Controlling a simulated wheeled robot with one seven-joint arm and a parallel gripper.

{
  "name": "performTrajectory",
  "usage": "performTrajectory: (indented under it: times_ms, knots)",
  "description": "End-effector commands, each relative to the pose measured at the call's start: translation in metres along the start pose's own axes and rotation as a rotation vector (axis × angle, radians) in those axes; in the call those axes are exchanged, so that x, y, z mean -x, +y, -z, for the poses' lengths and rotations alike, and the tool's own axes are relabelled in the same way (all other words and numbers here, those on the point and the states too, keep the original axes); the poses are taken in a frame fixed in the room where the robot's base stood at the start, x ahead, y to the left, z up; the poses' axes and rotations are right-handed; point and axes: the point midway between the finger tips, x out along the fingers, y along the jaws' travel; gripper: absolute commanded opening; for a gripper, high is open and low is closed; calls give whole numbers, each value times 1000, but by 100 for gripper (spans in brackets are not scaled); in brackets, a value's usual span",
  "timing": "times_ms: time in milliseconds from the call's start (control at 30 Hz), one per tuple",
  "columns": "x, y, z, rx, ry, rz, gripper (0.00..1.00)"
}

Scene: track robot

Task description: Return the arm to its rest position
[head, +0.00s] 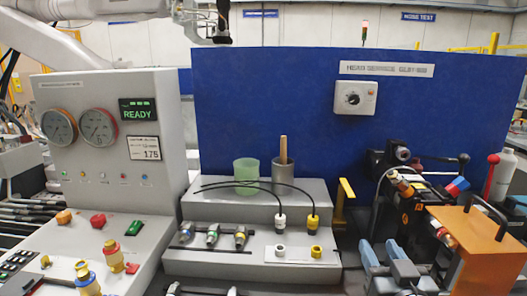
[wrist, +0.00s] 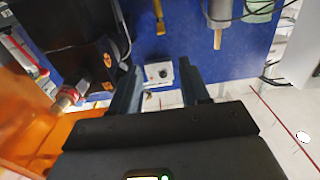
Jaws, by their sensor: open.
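The white dial box on the panel (wrist: 159,72) shows beyond the gap. My gripper touches nothing that I can see.
The grey cabinet (head: 160,95) stands at left. The stepped bench (head: 250,264) holds a green cup (head: 246,177), a grey cup (head: 283,181) with a wooden stick, and cable connectors. An orange box (head: 470,240) and clamps stand at right. The blue panel (head: 260,95) rises behind.

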Motion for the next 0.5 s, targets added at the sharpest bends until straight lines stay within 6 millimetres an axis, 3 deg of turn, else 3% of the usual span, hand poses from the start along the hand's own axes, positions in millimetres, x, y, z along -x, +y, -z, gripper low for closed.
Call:
performTrajectory:
  times_ms: [267,500]
  knots:
    - [27,1,-22,5,-19,8,46]
    - [68,3,-48,13,-44,18,46]
